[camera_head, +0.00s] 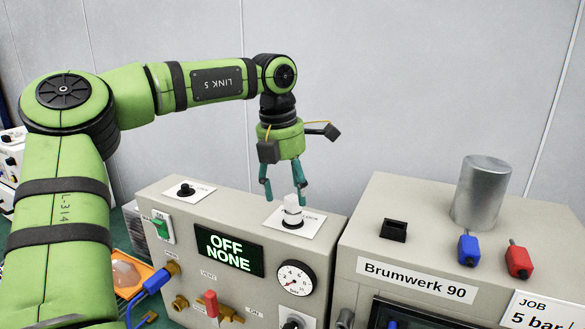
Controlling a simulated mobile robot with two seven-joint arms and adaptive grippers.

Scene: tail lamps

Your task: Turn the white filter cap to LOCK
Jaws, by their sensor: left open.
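The white filter cap (292,209) stands upright on a black ring over a white label plate (305,227), on top of the beige control box (188,231). The label's text is too small to read. My left gripper (283,196) points down just above the cap, with its two teal fingers apart. One finger is left of the cap and the other is close to its upper right side; I cannot tell whether it touches. My right gripper is out of view.
A black knob (186,190) sits on the box's left top. The front has a green switch (161,228), a display (229,250) reading OFF NONE, a gauge (296,278) and a red valve handle (211,303). The Brumwerk 90 machine (362,236) stands right, bearing a metal cylinder (481,193).

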